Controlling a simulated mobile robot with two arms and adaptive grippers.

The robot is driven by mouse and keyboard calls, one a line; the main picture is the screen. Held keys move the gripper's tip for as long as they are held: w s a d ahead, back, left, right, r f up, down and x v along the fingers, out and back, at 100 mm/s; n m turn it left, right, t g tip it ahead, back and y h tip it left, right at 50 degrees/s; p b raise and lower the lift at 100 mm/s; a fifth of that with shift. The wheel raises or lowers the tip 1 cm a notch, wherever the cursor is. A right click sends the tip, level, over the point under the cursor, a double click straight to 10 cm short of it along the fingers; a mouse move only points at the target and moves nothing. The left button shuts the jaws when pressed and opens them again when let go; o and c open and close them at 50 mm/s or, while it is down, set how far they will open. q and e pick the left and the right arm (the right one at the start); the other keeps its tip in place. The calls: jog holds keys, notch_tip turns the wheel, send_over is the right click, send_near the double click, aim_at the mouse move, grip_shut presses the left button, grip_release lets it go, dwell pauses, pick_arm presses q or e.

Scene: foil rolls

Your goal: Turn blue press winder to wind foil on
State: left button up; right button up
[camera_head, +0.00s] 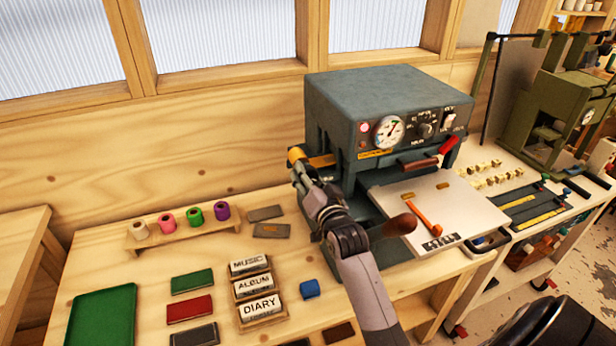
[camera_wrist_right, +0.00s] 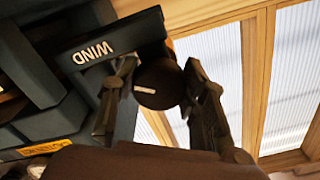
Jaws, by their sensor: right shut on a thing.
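The blue-grey press (camera_head: 345,95) stands on the bench in the head view, with a gauge and dials on its front. My right gripper (camera_head: 304,172) is at the press's left side, beside a gold roll-like part (camera_head: 296,154). In the right wrist view my right gripper (camera_wrist_right: 160,72) has its fingers either side of a dark round winder knob (camera_wrist_right: 158,86), shut on it. A dark panel marked WIND (camera_wrist_right: 95,50) is behind the knob. In the head view the gripper hides the winder. My left gripper is not in view.
A rack holds several coloured foil rolls (camera_head: 194,215) at left. Stamped blocks (camera_head: 252,286), cover pieces (camera_head: 192,281) and a green tray (camera_head: 101,315) lie in front. An orange tool (camera_head: 424,217) is on the press's pale plate (camera_head: 460,205). An olive press (camera_head: 570,110) stands right.

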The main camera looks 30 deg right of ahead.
jog(key=o, duration=1.2)
jog(key=v, duration=1.2)
